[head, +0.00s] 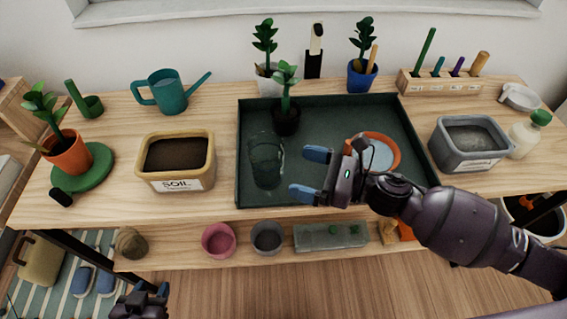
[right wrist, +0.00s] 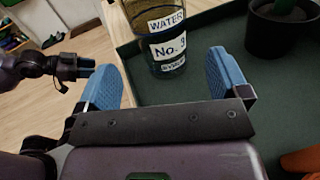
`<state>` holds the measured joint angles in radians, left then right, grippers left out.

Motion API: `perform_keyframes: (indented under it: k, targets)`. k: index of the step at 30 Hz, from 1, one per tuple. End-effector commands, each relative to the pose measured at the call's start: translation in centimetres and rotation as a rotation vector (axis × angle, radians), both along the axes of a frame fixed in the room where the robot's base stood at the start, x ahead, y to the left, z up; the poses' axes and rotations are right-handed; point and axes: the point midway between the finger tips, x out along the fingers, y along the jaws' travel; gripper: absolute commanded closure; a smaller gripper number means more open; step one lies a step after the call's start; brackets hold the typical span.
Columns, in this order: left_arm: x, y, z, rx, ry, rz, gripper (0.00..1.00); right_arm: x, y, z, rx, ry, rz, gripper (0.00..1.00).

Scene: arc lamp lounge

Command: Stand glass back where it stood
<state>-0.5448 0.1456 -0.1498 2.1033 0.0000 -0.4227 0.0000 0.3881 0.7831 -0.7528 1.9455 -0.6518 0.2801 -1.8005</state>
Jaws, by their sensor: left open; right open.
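A clear, dark-tinted glass (head: 266,160) stands in the front left part of the dark green tray (head: 330,112) in the head view. In the right wrist view the glass (right wrist: 170,48) shows white labels reading "WATER" and "No. 3", and its top is cut off. My right gripper (head: 301,174) is open to the right of the glass, its blue fingers pointing at it. In the right wrist view the glass appears ahead, between the spread fingers. My left gripper (head: 141,302) is low at the front left, away from the glass, and holds nothing visible.
The tray also holds a black potted plant (head: 286,120) behind the glass and a terracotta dish (head: 391,143) at right, partly behind my right gripper. A soil bin (head: 176,183) stands left of the tray, and a grey tub (head: 470,166) stands right of it.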

Motion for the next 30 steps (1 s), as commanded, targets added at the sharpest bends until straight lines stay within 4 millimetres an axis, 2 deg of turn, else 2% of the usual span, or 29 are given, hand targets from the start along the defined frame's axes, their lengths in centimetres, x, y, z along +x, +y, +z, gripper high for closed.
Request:
perform_keyframes:
  k: [3, 9, 30]
  targets:
    - [-0.1, 0.0, -0.1, 0.0, 0.002, 0.0, 0.57, -0.8, -1.8, -0.1, -0.001, 0.002, -0.001, 0.07]
    - [-0.1, 0.0, -0.2, 0.0, 0.004, 0.0, 0.57, -1.5, -3.5, -0.1, -0.001, 0.001, 0.0, 0.07]
    - [-0.2, 0.3, -0.2, 0.009, 0.004, -0.007, 0.57, -1.6, -3.9, 0.0, 0.0, 0.0, 0.001, 0.07]
